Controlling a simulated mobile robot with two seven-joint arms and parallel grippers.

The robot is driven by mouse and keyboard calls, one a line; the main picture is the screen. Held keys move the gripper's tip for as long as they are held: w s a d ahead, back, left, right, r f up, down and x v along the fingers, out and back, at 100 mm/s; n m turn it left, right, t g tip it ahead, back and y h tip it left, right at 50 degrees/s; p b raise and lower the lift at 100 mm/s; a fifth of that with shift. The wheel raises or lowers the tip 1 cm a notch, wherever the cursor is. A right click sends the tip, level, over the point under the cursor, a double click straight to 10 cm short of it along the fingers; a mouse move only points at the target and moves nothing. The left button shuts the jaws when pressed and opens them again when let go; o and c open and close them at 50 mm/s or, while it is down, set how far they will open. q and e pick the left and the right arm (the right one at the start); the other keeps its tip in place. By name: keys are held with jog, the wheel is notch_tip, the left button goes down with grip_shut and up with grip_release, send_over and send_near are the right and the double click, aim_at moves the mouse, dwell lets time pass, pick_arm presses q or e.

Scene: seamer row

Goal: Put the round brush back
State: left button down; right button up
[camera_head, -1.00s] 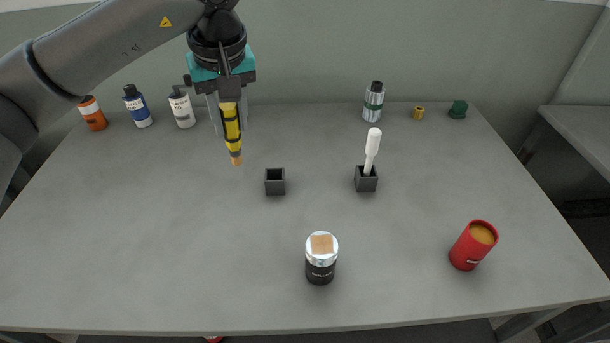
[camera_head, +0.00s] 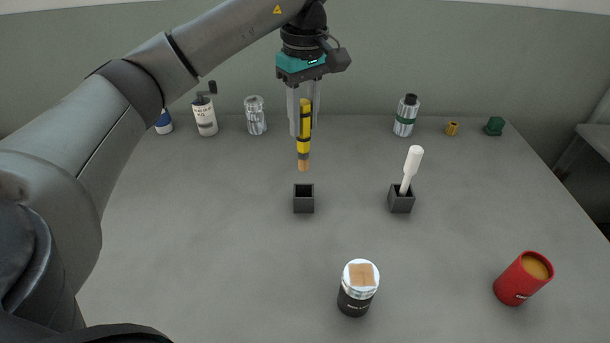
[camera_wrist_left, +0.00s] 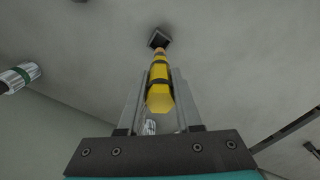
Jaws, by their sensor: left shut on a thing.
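The round brush (camera_head: 304,135) has a yellow handle with black bands and a tan tip pointing down. My left gripper (camera_head: 303,120) is shut on its handle and holds it nearly upright above the table. An empty dark square holder (camera_head: 303,200) stands on the table just below the brush tip, apart from it. In the left wrist view the brush (camera_wrist_left: 160,85) points toward the holder (camera_wrist_left: 158,39). A second dark holder (camera_head: 401,202) to the right has a white-handled tool (camera_head: 411,168) leaning in it. My right gripper is not in view.
A black jar (camera_head: 357,290) with a tan square on its lid stands at the front. A red cup (camera_head: 523,278) is tilted at the front right. Bottles, a silver can (camera_head: 255,115) and a green-banded can (camera_head: 406,115) line the back. The table between is clear.

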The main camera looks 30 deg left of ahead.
aim_at(303, 165)
pick_arm(q)
notch_tip(303, 165, down, 12)
jog(key=shift+r+b, duration=0.25)
jog(key=shift+b, duration=0.35)
jog(key=shift+f, duration=0.1)
jog(key=c, duration=0.6)
grip_release()
jog(key=shift+r, duration=0.25)
notch_tip(303, 165, up, 12)
jog(key=shift+d+f+p, duration=0.1)
jog(key=shift+p, duration=0.65)
